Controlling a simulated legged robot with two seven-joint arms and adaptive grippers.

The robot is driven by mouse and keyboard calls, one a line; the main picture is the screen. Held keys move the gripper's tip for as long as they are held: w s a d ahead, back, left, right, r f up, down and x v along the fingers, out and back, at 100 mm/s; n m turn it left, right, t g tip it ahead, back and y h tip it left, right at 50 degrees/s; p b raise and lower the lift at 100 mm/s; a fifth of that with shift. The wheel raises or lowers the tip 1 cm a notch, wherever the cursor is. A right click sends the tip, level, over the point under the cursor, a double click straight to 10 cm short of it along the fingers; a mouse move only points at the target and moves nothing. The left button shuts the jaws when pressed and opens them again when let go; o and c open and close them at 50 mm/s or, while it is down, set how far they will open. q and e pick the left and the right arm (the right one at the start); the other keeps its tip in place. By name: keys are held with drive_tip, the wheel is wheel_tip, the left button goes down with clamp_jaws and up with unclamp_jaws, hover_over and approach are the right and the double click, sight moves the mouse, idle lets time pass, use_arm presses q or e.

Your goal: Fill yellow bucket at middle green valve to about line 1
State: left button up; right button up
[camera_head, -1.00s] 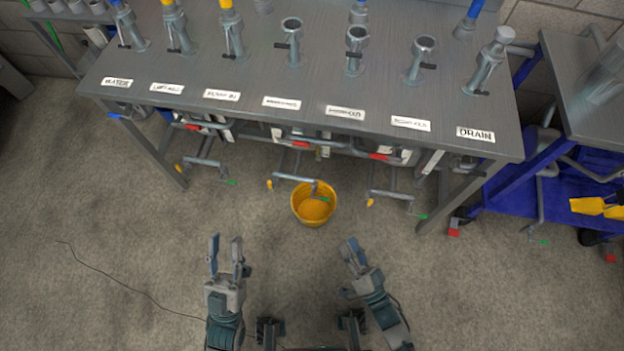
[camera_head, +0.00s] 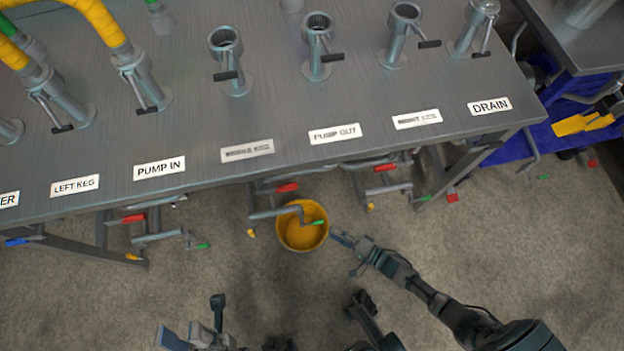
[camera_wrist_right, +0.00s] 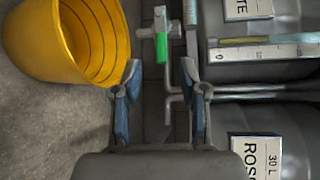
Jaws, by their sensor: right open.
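The yellow bucket (camera_head: 290,240) stands below the table's front edge, under the pipe with the middle green valve handle (camera_head: 315,222). In the right wrist view the bucket (camera_wrist_right: 35,45) shows lines on its inner wall, and the green handle (camera_wrist_right: 161,49) lies beyond the gap between my fingertips. No liquid can be made out in it. My right gripper (camera_head: 342,238) is open and empty, just right of the bucket and handle; contact with the bucket cannot be told. My left gripper (camera_head: 194,322) is open and empty at the lower edge, away from the bucket.
The grey table (camera_head: 200,130) has several upright pipe fittings and labels, including the DRAIN label (camera_head: 489,106). Other green handles (camera_head: 202,246) and red handles (camera_head: 287,188) hang under it. A blue cart (camera_head: 525,145) stands right. The floor in front is clear.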

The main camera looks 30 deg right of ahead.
sight(316, 222)
drive_tip(key=x, duration=0.2)
drive_tip(key=b+x, duration=0.1)
drive_tip(key=x, duration=0.2)
drive_tip(key=b+x, duration=0.1)
drive_tip(key=x, duration=0.1)
drive_tip(key=shift+w+d+f, duration=0.1)
drive_tip(key=shift+w+f, duration=0.15)
drive_tip(key=shift+f, duration=0.1)
drive_tip(key=shift+w+b, duration=0.25)
drive_tip(key=shift+b, duration=0.1)
drive_tip(key=shift+w+a+r, duration=0.2)
drive_tip(key=shift+a, duration=0.2)
clamp_jaws()
drive_tip(key=shift+d, duration=0.15)
